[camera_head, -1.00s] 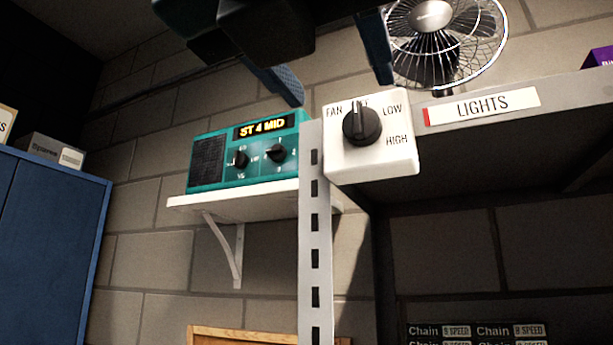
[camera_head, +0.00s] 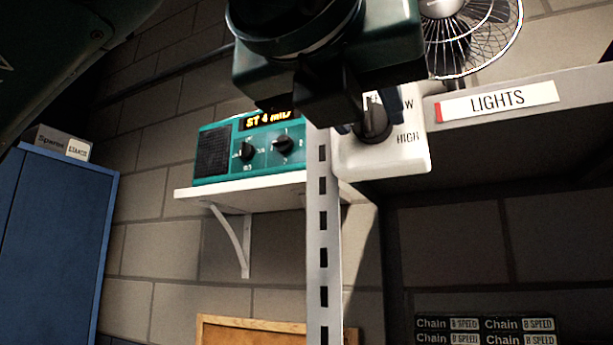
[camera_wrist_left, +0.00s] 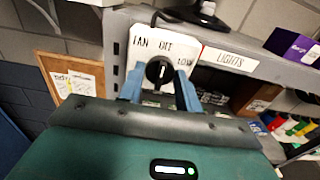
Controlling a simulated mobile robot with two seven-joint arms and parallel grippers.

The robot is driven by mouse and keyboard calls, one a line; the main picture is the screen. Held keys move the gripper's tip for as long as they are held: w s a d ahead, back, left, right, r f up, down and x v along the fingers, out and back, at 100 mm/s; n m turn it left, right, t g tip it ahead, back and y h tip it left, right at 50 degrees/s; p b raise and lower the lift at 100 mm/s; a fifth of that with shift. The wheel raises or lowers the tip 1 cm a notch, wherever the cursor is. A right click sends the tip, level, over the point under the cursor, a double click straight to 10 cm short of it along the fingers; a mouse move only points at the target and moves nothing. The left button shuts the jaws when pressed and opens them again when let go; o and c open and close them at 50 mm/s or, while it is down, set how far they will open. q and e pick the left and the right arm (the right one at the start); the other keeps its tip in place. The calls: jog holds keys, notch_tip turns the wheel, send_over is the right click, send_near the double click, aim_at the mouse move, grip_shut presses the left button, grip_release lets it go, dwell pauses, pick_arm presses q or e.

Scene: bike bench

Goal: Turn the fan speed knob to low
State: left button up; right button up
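The fan speed knob (camera_head: 374,124) is a black dial on a white box (camera_head: 408,158) fixed to the shelf post, marked FAN, OFF, LOW and HIGH. In the left wrist view the knob (camera_wrist_left: 159,71) shows a white pointer line directed roughly up at OFF. My left gripper (camera_head: 364,117) comes from above and covers part of the box and labels. In the left wrist view its blue fingers (camera_wrist_left: 160,90) stand apart, one on each side of the knob. Gaps show beside the knob; contact is unclear. My right gripper is out of view.
A teal radio (camera_head: 240,150) stands on a small white shelf (camera_head: 240,187) left of the post (camera_head: 323,230). A wire fan (camera_head: 470,38) is above right. A LIGHTS label (camera_head: 498,99) marks the shelf edge. A blue cabinet (camera_head: 60,240) is far left.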

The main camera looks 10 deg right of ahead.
pick_arm(q)
jog(key=c, duration=0.5)
